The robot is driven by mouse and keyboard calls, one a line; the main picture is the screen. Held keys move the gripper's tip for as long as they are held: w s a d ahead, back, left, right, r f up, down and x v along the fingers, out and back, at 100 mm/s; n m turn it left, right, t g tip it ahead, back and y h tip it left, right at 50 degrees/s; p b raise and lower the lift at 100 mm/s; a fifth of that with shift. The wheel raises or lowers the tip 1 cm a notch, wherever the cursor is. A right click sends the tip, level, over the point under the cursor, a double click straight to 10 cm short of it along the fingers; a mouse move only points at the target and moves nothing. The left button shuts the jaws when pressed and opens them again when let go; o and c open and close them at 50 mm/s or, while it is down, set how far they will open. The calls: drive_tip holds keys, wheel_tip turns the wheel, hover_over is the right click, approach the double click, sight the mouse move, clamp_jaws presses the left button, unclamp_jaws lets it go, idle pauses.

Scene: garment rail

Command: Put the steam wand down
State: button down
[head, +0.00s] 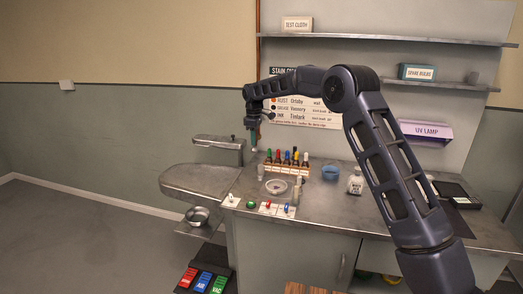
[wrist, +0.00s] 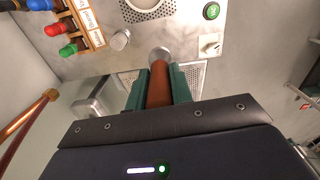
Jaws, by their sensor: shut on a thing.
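The steam wand (wrist: 159,88) has a brown handle and a round grey metal tip. In the wrist view my gripper (wrist: 160,80) is shut on its handle, with a green finger on each side. In the head view my gripper (head: 253,119) is up above the left part of the metal counter (head: 240,216), and the wand (head: 254,138) hangs below it, small and clear of the counter. The wand's upper end is hidden by my gripper.
A rack of capped bottles (head: 287,169) stands at the counter's back, with a round dish (head: 276,187) before it. A rounded pressing board (head: 203,180) juts out at left. A white bottle (head: 355,183) and blue bowl (head: 330,172) stand right. Coloured pedals (head: 203,281) lie below.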

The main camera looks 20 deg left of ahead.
drive_tip(key=shift+r, duration=0.35)
drive_tip(key=shift+w+d, duration=0.25)
drive_tip(key=shift+d, duration=0.05)
drive_tip(key=w+d, duration=0.7)
drive_tip(key=d, duration=0.4)
drive_tip(key=w+d, duration=0.7)
drive_tip(key=d, duration=0.4)
drive_tip(key=w+d, duration=0.4)
drive_tip(key=d, duration=1)
drive_tip(key=w+d, duration=0.3)
drive_tip(key=d, duration=1)
drive_tip(key=shift+m, duration=0.3)
wheel_tip(320, 180, down, 20)
drive_tip(key=shift+r, duration=0.15)
drive_tip(key=c, duration=1.4)
unclamp_jaws()
drive_tip(key=shift+o, duration=0.8)
